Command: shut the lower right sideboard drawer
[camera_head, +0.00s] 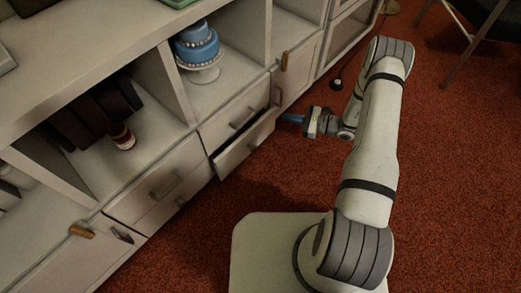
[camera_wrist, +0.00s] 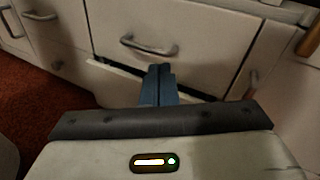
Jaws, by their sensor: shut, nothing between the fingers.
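The lower right drawer (camera_head: 243,149) of the white sideboard stands partly pulled out, with a dark gap along its top edge. In the wrist view the drawer (camera_wrist: 112,88) shows below the closed upper drawer (camera_wrist: 190,25), partly hidden by my gripper. My gripper (camera_head: 285,117) has blue fingers that are shut and empty. It is in front of the sideboard, just right of the open drawer. In the wrist view the fingertips (camera_wrist: 160,70) appear over the drawer's top edge. I cannot tell whether they touch it.
A blue cake (camera_head: 196,46) on a white stand sits in the compartment above. A red-and-white object (camera_head: 122,136) and dark books (camera_head: 92,118) fill the left shelf. A cupboard door (camera_head: 297,70) adjoins on the right.

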